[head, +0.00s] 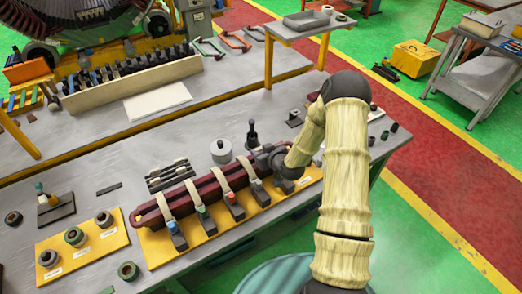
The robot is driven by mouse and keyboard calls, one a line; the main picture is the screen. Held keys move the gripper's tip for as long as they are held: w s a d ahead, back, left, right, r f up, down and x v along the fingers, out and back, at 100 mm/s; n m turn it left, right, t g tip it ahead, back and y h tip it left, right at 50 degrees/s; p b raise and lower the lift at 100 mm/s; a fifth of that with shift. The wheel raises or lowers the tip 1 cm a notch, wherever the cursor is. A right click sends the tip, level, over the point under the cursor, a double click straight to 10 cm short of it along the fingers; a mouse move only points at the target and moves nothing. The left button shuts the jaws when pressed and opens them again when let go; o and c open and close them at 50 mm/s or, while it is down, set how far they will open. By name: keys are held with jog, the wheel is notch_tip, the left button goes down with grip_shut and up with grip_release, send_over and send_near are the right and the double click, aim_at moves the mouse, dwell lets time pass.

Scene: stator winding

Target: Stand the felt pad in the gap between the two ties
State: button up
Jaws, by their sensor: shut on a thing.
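A dark red bar-shaped coil (208,187) lies slantwise on a yellow base. Several pale ties (193,194) wrap across it, spaced along its length. My gripper (272,166) is low over the coil's right part, beside the rightmost visible tie (248,170). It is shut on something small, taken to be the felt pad. The pad itself cannot be made out, as my gripper and wrist cover that spot. Whether it touches the coil cannot be told.
Clamps with coloured parts (204,218) stand along the coil's near side. A yellow board (82,245) with several rings is at the left. Bare grey table (120,165) lies behind.

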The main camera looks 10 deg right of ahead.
jog(key=shift+f+b, duration=0.95)
jog(key=shift+f, duration=0.3)
jog(key=o, duration=1.1)
jog(key=shift+s, duration=0.1)
jog(key=p+v, duration=0.4)
jog(key=v, duration=1.3)
jog(key=shift+s+r, duration=0.1)
jog(key=shift+r, duration=0.05)
